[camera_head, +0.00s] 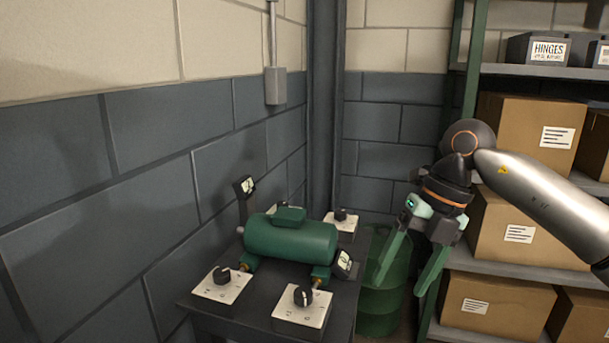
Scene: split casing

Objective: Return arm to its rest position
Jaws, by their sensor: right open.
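My right arm comes in from the right edge. My right gripper (400,288) points down, with its two green fingers spread apart and nothing between them. It hangs to the right of the dark table (245,322), in front of a green drum. A green cylindrical casing (290,238) lies on the table, apart from the gripper. My left gripper does not show.
Dial plates with black knobs stand around the casing, such as the front one (301,309) and the left one (222,285). A green drum (380,311) stands right of the table. A shelf (500,269) with cardboard boxes (505,226) is behind my right arm.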

